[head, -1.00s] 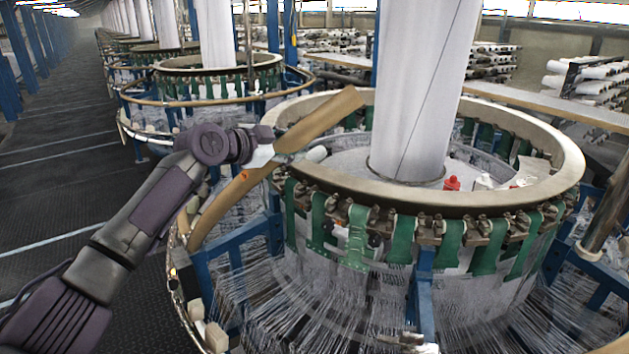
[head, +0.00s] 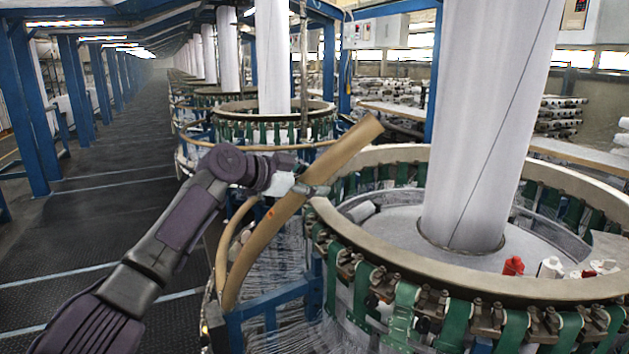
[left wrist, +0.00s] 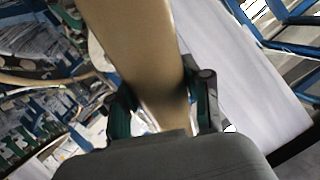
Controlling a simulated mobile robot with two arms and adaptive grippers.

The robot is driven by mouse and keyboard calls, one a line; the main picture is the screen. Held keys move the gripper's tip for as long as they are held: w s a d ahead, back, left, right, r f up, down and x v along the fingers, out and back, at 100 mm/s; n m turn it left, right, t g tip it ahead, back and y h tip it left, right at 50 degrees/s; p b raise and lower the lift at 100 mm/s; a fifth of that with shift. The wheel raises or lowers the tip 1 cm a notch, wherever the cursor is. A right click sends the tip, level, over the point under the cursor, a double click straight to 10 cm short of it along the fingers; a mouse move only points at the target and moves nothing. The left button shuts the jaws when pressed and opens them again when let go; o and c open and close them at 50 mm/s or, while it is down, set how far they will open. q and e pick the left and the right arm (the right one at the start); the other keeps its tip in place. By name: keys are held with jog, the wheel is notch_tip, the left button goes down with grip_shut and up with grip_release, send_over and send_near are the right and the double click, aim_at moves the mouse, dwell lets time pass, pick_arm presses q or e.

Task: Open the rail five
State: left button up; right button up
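A tan, curved rail piece (head: 346,147) runs diagonally from upper right down to lower left, at the left side of the near loom. My left gripper (head: 302,188) is at its upper middle, with the rail between the fingers. In the left wrist view the rail (left wrist: 145,50) passes between both fingers (left wrist: 163,108), which lie close against its sides, so the gripper looks shut on it. The rail's upper end sticks out free in the air. I cannot tell how its lower end is joined. No number shows on it. My right gripper is not in view.
The near loom's ring (head: 420,268) with green straps stands close on the right, around a tall white fabric column (head: 485,120). Another tan rail (head: 228,240) lies just left of the held one. A blue frame (head: 275,300) is below. The dark aisle floor (head: 100,235) at left is clear.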

pick_arm(q)
jog(key=o, duration=0.4)
jog(key=shift+w+f, duration=0.15)
jog(key=shift+f, duration=0.05)
jog(key=shift+o, duration=0.2)
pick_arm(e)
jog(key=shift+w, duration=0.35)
pick_arm(q)
jog(key=shift+a+r, duration=0.1)
jog(key=shift+r, duration=0.05)
jog(key=v, duration=1.1)
jog(key=shift+a, duration=0.3)
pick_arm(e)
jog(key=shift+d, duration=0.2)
